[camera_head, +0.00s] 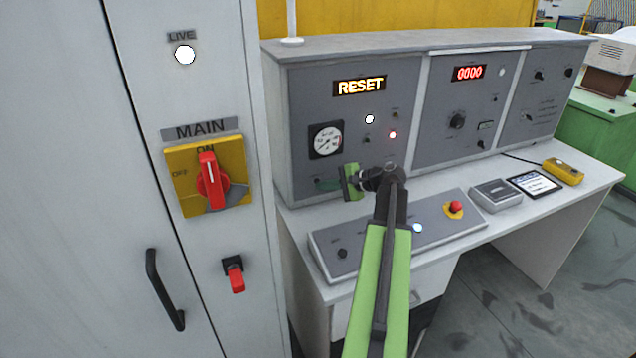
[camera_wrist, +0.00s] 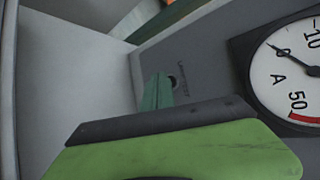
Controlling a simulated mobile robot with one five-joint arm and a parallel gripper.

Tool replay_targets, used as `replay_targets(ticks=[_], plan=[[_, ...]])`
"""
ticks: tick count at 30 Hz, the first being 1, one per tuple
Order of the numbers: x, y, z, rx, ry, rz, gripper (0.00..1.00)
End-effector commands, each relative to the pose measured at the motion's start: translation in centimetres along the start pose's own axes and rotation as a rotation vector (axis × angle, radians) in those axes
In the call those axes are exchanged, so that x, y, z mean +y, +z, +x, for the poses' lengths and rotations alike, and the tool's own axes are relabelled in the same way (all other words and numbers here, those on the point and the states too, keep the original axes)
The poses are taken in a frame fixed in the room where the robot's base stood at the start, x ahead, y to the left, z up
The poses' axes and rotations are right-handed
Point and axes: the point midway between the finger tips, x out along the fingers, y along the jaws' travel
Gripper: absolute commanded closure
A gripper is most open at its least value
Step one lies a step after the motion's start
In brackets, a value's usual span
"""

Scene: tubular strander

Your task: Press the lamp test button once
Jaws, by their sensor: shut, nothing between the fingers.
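The control desk's upright left panel (camera_head: 300,100) carries a round ammeter (camera_head: 326,139), which also shows in the wrist view (camera_wrist: 290,70). A small dark round button (camera_wrist: 173,82) with a small blurred label sits beside the ammeter in the wrist view; I cannot read the label for certain. My gripper (camera_head: 325,184) is shut and empty, low at the left panel below the ammeter. In the wrist view its narrow green tip (camera_wrist: 158,92) is right beside the button and partly overlaps it. I cannot tell whether they touch. In the head view the button is hidden or too small to make out.
A sloped console (camera_head: 385,240) with a red stop button (camera_head: 454,208) lies under my arm. A grey cabinet (camera_head: 215,95) with a MAIN switch (camera_head: 208,180) stands close at left. The display (camera_head: 360,86) reads RESET. A tablet (camera_head: 534,184) lies on the desk at right.

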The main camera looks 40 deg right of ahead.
Motion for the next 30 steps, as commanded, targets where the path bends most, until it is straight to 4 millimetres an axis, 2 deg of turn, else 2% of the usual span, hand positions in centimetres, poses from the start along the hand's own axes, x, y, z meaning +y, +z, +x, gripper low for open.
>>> replay_targets(ticks=[17,30], plan=[[0.8,0.8,-1.0,0.000,0.000,0.000,1.00],[2.9,3.0,-3.9,-0.001,0.000,0.000,1.00]])
